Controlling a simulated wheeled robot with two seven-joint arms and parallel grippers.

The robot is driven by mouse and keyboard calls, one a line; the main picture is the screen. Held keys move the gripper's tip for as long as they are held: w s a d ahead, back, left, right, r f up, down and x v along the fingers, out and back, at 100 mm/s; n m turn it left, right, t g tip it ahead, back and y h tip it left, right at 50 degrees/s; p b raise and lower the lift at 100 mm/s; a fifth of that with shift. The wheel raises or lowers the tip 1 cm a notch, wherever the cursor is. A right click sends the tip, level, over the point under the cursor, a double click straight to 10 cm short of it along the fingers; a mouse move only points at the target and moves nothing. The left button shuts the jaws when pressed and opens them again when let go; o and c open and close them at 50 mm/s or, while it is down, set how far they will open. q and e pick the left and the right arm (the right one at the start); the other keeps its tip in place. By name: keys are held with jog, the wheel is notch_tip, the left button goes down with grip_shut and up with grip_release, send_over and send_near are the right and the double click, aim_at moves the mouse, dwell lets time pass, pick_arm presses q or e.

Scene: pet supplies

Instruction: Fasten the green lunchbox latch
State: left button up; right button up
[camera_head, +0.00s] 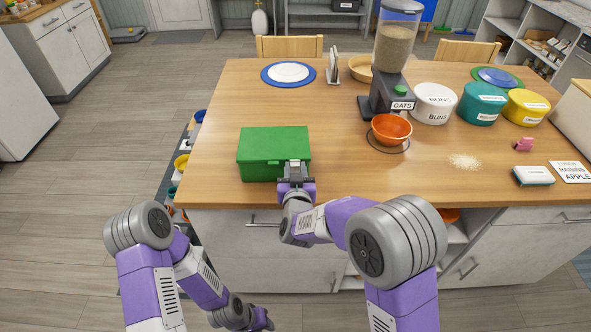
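The green lunchbox (262,148) sits on the wooden table near its front edge, with its lid down. My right gripper (295,166) is at the lunchbox's front right corner, touching it or just in front of it.
Right of the lunchbox an orange bowl (391,128) stands below the oats dispenser (393,55). White, teal and yellow tubs (526,106) stand farther right. A blue plate (288,74) lies behind the lunchbox.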

jog(key=o, duration=0.4)
jog(key=shift+c, duration=0.2)
jog(key=s+r, duration=0.1)
jog(key=s, duration=0.6)
jog(key=shift+s+p, duration=0.25)
jog(key=shift+p, duration=0.15)
jog(key=shift+d, duration=0.1)
